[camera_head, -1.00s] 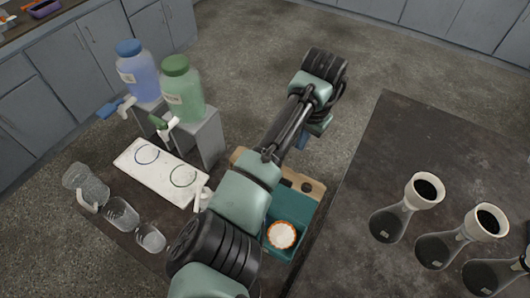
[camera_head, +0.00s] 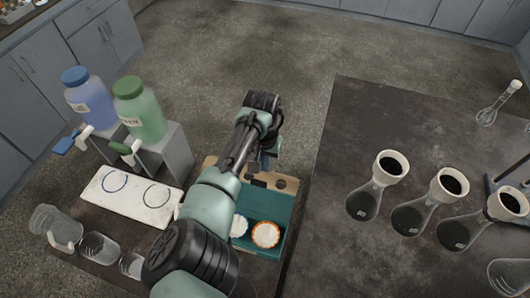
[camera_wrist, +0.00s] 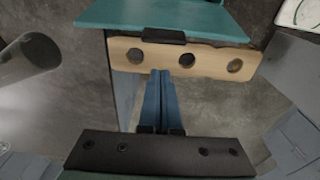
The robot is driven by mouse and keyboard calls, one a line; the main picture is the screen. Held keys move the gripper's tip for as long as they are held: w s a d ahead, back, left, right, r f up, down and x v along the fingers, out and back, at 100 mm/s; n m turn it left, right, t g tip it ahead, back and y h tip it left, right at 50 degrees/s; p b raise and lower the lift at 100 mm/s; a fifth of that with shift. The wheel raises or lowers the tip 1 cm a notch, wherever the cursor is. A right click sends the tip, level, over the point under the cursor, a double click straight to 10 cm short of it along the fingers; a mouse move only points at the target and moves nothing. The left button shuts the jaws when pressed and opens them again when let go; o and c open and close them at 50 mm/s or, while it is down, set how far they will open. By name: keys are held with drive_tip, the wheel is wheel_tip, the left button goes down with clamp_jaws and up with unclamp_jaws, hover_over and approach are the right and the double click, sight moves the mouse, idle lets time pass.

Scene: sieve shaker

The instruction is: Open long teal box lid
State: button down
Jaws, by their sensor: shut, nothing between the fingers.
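The long teal box (camera_head: 268,203) sits at the right end of the dark bench, partly hidden behind my arm. Round white pieces, one with an orange rim (camera_head: 265,235), show within its teal outline. In the wrist view a flat teal panel (camera_wrist: 165,14) spans the top, with a black catch (camera_wrist: 164,37) at its edge. Below it is a wooden strip (camera_wrist: 200,60) with round dark holes. My gripper (camera_wrist: 160,75) has its blue fingers together and empty, with the tips at the strip below the catch. Contact cannot be told.
A white tray (camera_head: 150,212) with blue and green rings lies left of my arm. Blue (camera_head: 90,100) and green (camera_head: 140,112) bottles stand behind it. Clear beakers (camera_head: 52,228) are at front left. Black-filled flasks (camera_head: 364,203) stand on the right table.

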drive_tip(key=s, duration=0.1)
drive_tip(key=s+p, duration=0.1)
drive_tip(key=s+a+r+p, duration=0.1)
idle(0.4)
